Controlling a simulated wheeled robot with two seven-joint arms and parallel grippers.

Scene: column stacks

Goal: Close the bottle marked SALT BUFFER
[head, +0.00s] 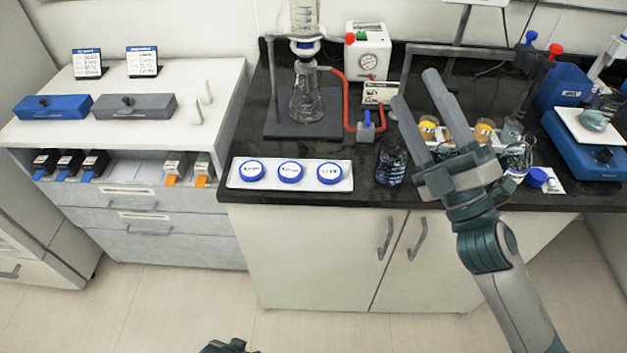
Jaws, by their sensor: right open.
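Three blue caps with white lettered tops lie in a row on a white tray (311,185) at the counter's front: left cap (251,171), middle cap (291,172), right cap (330,173). Their lettering is too small to read. An uncapped-looking clear bottle (392,163) stands right of the tray. Another clear vessel (519,158) is partly hidden further right. I cannot read SALT BUFFER on either. My right gripper (417,88) is open and empty, fingers spread up and left above the counter, right of the bottle. Only a dark bit of my left arm shows at the bottom edge.
A flask stand (304,128) with a red hose and a pump (369,50) stand behind. Amber-topped jars (428,127) are behind my right gripper. A blue cap (537,177) lies on a white card, near a blue balance (583,150). Counter left of the tray's stand is tight.

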